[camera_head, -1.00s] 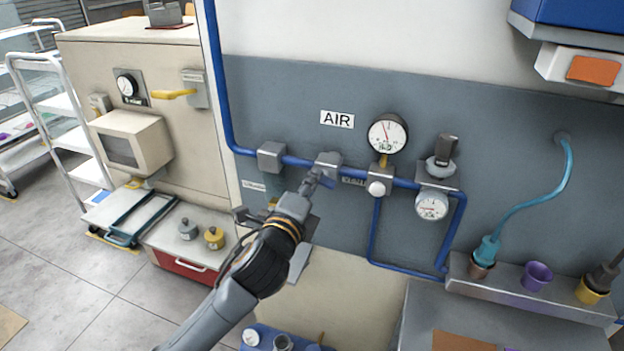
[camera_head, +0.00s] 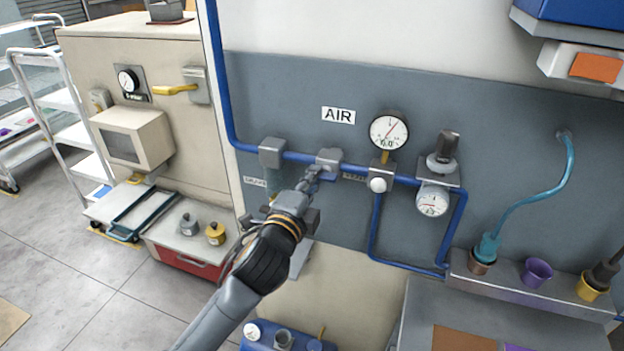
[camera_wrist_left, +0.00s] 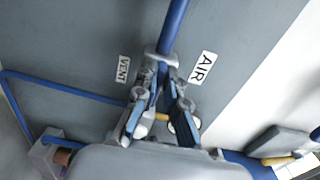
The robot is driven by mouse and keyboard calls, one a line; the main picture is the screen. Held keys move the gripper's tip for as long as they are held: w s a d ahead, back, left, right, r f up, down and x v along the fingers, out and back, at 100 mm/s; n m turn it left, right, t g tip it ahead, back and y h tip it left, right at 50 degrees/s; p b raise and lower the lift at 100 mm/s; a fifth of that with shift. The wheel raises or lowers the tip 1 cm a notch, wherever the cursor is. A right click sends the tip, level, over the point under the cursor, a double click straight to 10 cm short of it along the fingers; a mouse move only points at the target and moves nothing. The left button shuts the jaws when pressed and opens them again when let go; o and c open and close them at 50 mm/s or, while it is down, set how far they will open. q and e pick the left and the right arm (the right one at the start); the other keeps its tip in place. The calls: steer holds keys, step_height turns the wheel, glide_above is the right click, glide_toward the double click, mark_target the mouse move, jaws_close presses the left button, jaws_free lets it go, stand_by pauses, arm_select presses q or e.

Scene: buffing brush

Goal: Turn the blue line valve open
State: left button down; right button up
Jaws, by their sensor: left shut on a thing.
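The blue line valve is a grey block (camera_head: 329,158) on the horizontal blue pipe, below the AIR sign. Its small blue handle (camera_head: 327,175) shows just under the block, partly hidden by my fingers. My left gripper (camera_head: 314,178) is shut on the handle, reaching up from below. In the left wrist view, the fingers (camera_wrist_left: 160,98) close around the valve's handle, with the blue pipe (camera_wrist_left: 172,28) running away beyond it. The handle's exact angle is hard to tell. My right gripper is not in view.
A round gauge (camera_head: 389,132) sits right of the valve, its needle pointing up-right. A grey block (camera_head: 272,152) is left on the same pipe. A regulator (camera_head: 442,165) and lower gauge (camera_head: 432,201) stand further right. A metal cup shelf (camera_head: 520,292) juts out at lower right.

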arm_select(q)
steer(key=c, duration=1.5)
jaws_free()
steer(key=shift+r, duration=0.2)
steer(key=shift+o, duration=0.4)
steer(key=shift+w+d+f, duration=0.1)
steer(key=shift+f, duration=0.05)
steer(key=v, duration=1.2)
steer(key=shift+w, duration=0.1)
